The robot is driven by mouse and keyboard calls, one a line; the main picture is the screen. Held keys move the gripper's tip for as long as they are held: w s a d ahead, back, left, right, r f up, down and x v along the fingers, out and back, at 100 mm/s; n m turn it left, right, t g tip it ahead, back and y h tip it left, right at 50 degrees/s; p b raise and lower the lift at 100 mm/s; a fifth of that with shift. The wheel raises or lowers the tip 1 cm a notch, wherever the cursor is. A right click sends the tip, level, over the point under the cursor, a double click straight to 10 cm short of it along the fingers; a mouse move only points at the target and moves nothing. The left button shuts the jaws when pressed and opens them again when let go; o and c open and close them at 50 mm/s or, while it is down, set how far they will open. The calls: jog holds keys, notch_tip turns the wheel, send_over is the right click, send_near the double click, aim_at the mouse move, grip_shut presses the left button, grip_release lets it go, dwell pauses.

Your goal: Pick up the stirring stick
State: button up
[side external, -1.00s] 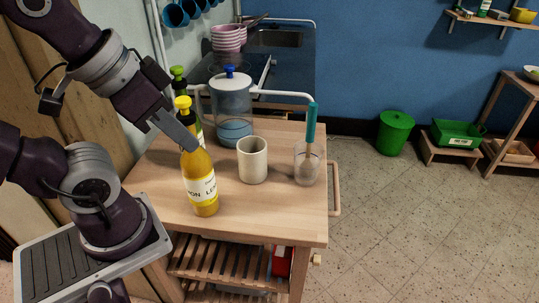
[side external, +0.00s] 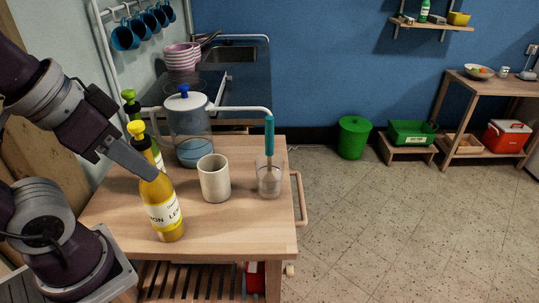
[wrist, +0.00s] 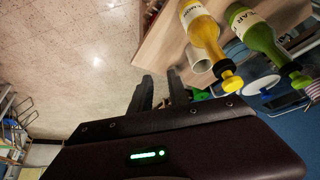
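The stirring stick (side external: 269,135) has a teal handle and leans nearly upright in a clear glass (side external: 269,178). The glass stands at the right side of the wooden cart top (side external: 227,238). My gripper (side external: 153,174) is at the left, in front of or beside the neck of the yellow bottle in the side view, well apart from the stick. In the wrist view my gripper (wrist: 160,92) shows two dark fingers with a gap between them and nothing held. I cannot make out the stick in the wrist view.
A yellow lemon bottle (side external: 163,213) and a green-capped bottle (side external: 130,103) stand at the cart's left. A cream cup (side external: 214,181) and a blue-lidded pitcher (side external: 189,125) stand between them and the glass. The cart's front right is bare.

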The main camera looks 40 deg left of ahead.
jog(key=n+g+h, duration=0.2)
jog(key=n, duration=2.7)
send_near(269, 156)
notch_tip(269, 156, down, 5)
jog(key=a, duration=0.1)
jog(key=x, duration=0.6)
jog(key=shift+w+f, duration=0.15)
jog(key=shift+w, duration=0.25)
jog(key=shift+w+d+f, duration=0.15)
jog(key=shift+d+f, duration=0.05)
jog(key=shift+f, duration=0.25)
jog(key=shift+c, duration=0.4)
grip_shut()
